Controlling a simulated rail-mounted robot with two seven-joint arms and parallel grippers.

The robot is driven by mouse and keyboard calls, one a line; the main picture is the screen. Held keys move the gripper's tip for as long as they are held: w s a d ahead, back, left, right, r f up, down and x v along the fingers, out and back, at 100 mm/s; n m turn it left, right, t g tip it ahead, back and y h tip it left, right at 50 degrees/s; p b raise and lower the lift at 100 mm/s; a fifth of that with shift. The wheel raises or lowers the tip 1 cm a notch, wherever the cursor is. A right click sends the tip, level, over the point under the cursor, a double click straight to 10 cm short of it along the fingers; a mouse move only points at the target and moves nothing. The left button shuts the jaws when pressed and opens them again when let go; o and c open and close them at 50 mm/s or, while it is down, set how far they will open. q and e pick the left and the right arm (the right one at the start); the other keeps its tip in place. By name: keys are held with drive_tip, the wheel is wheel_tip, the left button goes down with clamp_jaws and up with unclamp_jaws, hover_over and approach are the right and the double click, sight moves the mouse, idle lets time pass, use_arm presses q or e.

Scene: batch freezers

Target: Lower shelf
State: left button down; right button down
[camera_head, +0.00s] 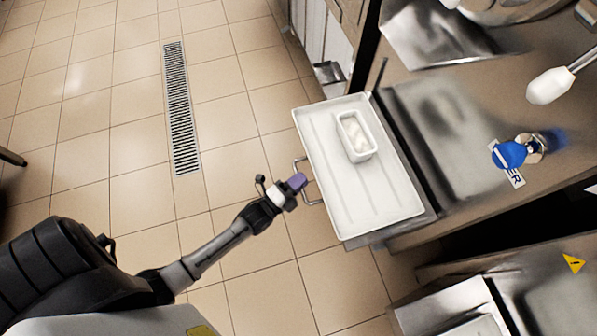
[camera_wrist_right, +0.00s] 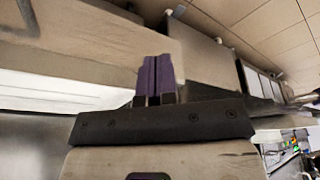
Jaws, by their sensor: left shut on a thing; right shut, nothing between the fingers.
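A white rectangular tray (camera_head: 390,210), which looks like a pull-out shelf surface, juts out from the steel counter over the floor. A thin metal handle (camera_head: 314,202) sticks out from its left edge. My left gripper (camera_head: 298,182) has purple fingertips and is shut on the handle, which the fingers partly cover. A white rectangular tub (camera_head: 342,133) with pale contents stands upright on the tray. My right gripper (camera_wrist_right: 156,78) shows in the right wrist view with its purple fingers together and nothing between them; it is not seen in the head view.
A steel counter (camera_head: 425,110) lies right of the tray, with a blue-topped object (camera_head: 510,154) and a white spatula (camera_head: 550,86) on it. Another steel unit (camera_head: 445,305) with a yellow warning sticker stands at the lower right.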

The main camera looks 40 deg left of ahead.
use_arm(q)
drive_tip(key=shift+s+f, duration=0.1)
drive_tip(key=shift+f, duration=0.35)
drive_tip(key=c, duration=1.3)
unclamp_jaws()
drive_tip(key=shift+c, duration=0.2)
drive_tip(key=shift+o, duration=0.8)
drive_tip(key=shift+r, duration=0.1)
drive_tip(key=p+v, duration=0.3)
drive_tip(key=v, duration=1)
drive_tip(key=shift+s+p, duration=0.4)
